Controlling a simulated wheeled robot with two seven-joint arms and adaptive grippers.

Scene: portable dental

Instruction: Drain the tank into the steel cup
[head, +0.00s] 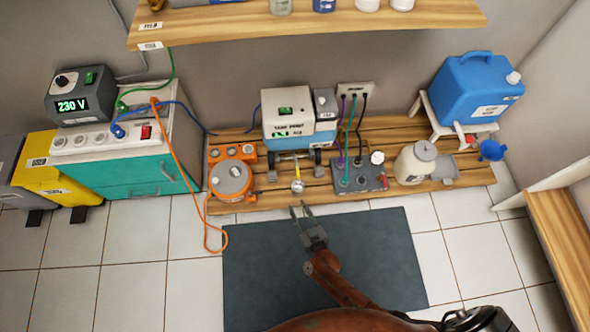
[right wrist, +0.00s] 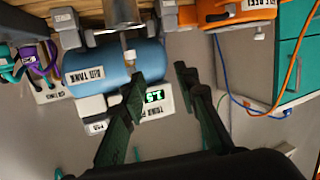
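The blue tank (head: 300,142) lies under the white compressor housing (head: 288,110) on the wooden platform. The right wrist view shows the tank (right wrist: 92,70) upside down, with a label and a pale fitting on its underside. A small round silver piece (head: 298,187) with a yellow upright part (head: 297,168) stands in front of the tank; I cannot tell whether it is the steel cup or a valve. My right gripper (head: 301,210) is open and empty, just in front of it. Its fingers also show apart in the right wrist view (right wrist: 158,82). My left gripper is out of view.
Orange device (head: 231,181) stands left of the tank; a hose block (head: 360,181) and cream bottle (head: 414,162) stand right. A blue canister (head: 473,92) is farther right. An orange cable (head: 188,168) hangs at left. The dark mat (head: 375,260) is otherwise clear.

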